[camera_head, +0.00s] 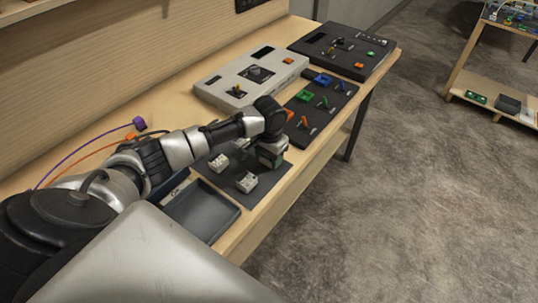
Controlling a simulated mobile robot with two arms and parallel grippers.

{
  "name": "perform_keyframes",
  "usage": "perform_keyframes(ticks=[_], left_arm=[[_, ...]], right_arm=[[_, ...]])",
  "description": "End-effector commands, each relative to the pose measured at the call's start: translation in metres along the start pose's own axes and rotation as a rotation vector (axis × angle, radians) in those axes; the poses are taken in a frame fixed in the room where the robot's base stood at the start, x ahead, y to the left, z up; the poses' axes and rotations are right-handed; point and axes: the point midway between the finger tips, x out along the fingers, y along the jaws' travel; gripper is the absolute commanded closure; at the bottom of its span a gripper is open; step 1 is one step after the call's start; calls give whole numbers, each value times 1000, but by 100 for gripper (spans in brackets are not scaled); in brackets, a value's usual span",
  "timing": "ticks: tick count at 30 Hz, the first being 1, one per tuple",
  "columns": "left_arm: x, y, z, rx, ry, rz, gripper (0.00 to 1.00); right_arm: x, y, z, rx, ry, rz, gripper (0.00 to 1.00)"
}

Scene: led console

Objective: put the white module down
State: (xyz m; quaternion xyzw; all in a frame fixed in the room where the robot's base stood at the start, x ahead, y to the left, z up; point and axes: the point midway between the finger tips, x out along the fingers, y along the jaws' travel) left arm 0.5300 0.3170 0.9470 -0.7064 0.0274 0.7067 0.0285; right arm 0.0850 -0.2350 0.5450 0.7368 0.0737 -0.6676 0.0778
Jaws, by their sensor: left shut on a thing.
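My left arm reaches across the bench from the left, and its gripper (270,160) points down over the right part of a dark mat (216,180). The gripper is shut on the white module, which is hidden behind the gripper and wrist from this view. Two other white modules lie on the mat to the left of the gripper, one nearer (246,182) and one farther (219,163). I cannot tell whether the held module touches the mat. My right gripper is not in view.
An empty dark tray (201,211) lies left of the mat. A grey console (225,86) stands behind the gripper. A black panel with coloured parts (325,97) lies to the right, with a black console (345,48) beyond. Purple and orange cables lie at the left back.

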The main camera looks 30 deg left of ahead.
Motion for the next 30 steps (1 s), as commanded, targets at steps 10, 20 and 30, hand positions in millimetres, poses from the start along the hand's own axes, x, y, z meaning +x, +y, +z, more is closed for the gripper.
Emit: perform_keyframes(ticks=[10,20,30], left_arm=[[6,0,0,0,1,-1,74],[8,0,0,0,1,-1,24],[-4,0,-1,-1,3,0,24]], right_arm=[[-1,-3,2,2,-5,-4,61],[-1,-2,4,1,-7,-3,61],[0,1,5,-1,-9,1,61]])
